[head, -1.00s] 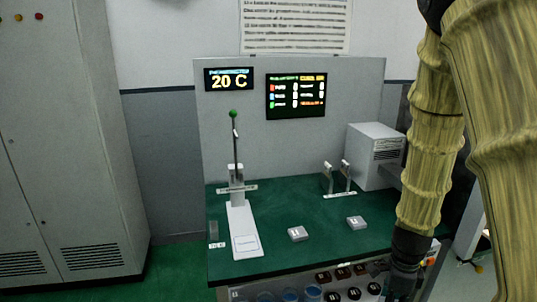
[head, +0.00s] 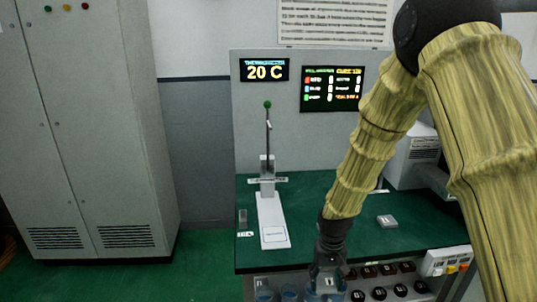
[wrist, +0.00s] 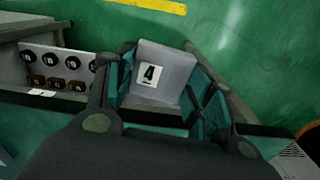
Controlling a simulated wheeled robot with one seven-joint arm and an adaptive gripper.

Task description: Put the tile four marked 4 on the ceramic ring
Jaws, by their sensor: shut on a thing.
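My gripper (wrist: 162,72) is shut on a pale grey block-like tile marked 4 (wrist: 165,85), with one finger on each side. The black 4 on its white label faces the wrist camera. In the head view my gripper (head: 328,272) is low, in front of the bench's front edge, pointing down. I cannot make out a ceramic ring in either view.
A green-topped bench (head: 290,190) bears a lever stand (head: 266,205) and another grey tile (head: 387,221). My arm hides part of the bench top. A grey cabinet (head: 90,130) stands left, with green floor between.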

